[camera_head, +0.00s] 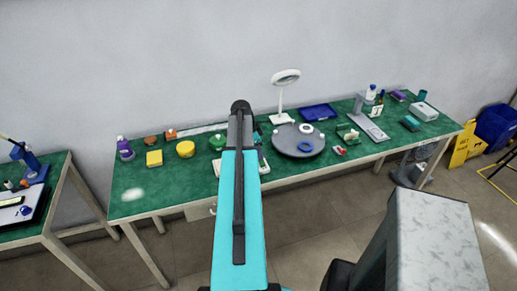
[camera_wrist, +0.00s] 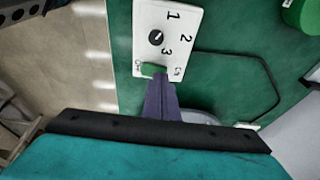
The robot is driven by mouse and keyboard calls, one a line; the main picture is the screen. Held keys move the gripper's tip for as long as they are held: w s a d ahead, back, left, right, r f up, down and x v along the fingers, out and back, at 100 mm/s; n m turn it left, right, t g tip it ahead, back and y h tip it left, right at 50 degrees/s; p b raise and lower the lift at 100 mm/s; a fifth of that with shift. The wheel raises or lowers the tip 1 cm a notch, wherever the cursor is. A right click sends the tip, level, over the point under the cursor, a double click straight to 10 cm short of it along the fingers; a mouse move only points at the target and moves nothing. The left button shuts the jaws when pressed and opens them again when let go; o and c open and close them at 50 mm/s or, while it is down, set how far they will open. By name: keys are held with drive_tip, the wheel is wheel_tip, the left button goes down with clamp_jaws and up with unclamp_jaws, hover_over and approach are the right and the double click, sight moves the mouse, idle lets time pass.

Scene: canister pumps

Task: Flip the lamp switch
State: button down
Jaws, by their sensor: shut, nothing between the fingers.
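A white switch panel (camera_wrist: 180,20) with a round black dial and the numbers 1, 2 and 3 lies on the green table top in the wrist view. A green rocker switch (camera_wrist: 153,70) sits at its near end, between small labels that are hard to read. My gripper (camera_wrist: 160,82) is shut and empty, with its tips right at the switch; I cannot tell whether they touch it. A white lamp (camera_head: 281,98) stands at the back of the table.
A dark cord (camera_wrist: 275,75) curves over the table right of the panel. A round grey turntable (camera_head: 298,151) with rings stands right of my arm. The table's front left is mostly clear.

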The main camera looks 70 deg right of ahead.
drive_tip(key=shift+f, duration=0.35)
drive_tip(key=shift+w+f+b, duration=0.1)
drive_tip(key=shift+f+b, duration=0.05)
drive_tip(key=shift+b, duration=0.15)
drive_tip(key=shift+a, duration=0.15)
idle(0.4)
drive_tip(key=shift+s+a, duration=0.45)
drive_tip(key=shift+s, duration=0.1)
drive_tip(key=shift+r, duration=0.3)
